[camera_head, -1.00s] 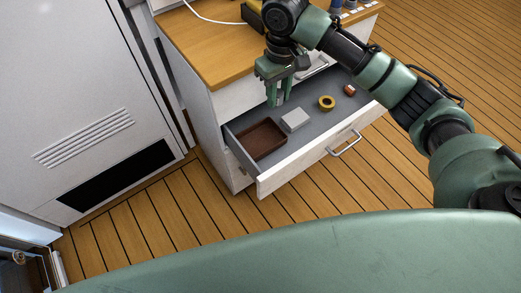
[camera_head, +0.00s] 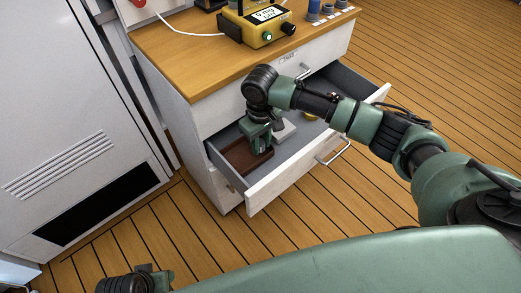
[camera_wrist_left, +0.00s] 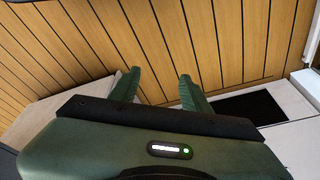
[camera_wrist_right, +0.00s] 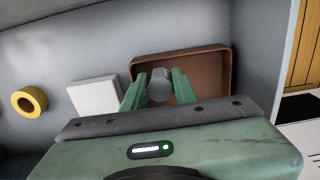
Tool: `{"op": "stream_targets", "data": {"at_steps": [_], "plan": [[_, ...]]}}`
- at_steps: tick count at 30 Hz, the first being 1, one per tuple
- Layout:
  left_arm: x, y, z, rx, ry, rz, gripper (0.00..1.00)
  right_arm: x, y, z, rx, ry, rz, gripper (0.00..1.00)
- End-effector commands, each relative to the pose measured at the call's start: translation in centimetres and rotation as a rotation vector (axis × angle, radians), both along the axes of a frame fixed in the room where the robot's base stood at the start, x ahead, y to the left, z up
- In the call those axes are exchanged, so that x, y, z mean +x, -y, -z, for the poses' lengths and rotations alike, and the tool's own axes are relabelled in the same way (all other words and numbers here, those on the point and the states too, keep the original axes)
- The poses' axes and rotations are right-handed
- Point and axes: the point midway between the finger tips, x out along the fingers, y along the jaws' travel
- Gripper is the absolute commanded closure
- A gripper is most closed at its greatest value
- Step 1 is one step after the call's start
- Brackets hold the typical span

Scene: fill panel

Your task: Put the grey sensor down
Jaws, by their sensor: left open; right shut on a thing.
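The grey sensor (camera_wrist_right: 159,86) is a small round grey piece held between the fingers of my right gripper (camera_wrist_right: 159,92). In the right wrist view it shows over the brown tray (camera_wrist_right: 212,68), which lies in the open drawer; I cannot tell whether it touches the tray floor. My left gripper (camera_wrist_left: 160,76) is open and empty, pointing at the wooden floor; part of my left arm shows at the bottom left of the head view.
A white box (camera_wrist_right: 95,97) lies beside the tray, and a yellow ring (camera_wrist_right: 30,101) lies farther left in the right wrist view. The drawer front (camera_head: 290,178) and side walls surround them. A yellow device (camera_head: 258,24) stands on the wooden cabinet top (camera_head: 190,60).

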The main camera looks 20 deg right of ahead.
Motion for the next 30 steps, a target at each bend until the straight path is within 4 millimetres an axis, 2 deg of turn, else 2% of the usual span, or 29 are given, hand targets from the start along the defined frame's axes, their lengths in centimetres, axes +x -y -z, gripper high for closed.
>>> {"op": "stream_targets", "data": {"at_steps": [3,6,18,19,21,30], "plan": [[-0.1,-0.1,-1.5,0.000,0.011,-0.001,0.53,0.0,0.0,1.9,-0.001,-0.002,0.000,1.00],[-0.2,-0.1,-2.6,0.000,0.016,-0.002,0.53,0.0,0.0,2.8,0.000,-0.001,-0.001,1.00],[-0.2,-0.1,-2.7,0.000,0.013,-0.002,0.53,0.0,0.0,3.1,0.001,-0.001,-0.001,1.00],[-0.2,-0.1,-2.6,0.000,0.012,-0.002,0.53,0.0,0.0,3.1,0.001,-0.001,-0.001,0.70],[-0.2,-0.1,-2.6,0.000,0.013,-0.002,0.53,0.0,0.0,3.1,0.001,0.000,-0.001,0.51],[-0.2,-0.1,-2.6,0.000,0.013,-0.002,0.53,0.0,0.0,3.1,0.000,0.000,-0.001,0.51]]}}
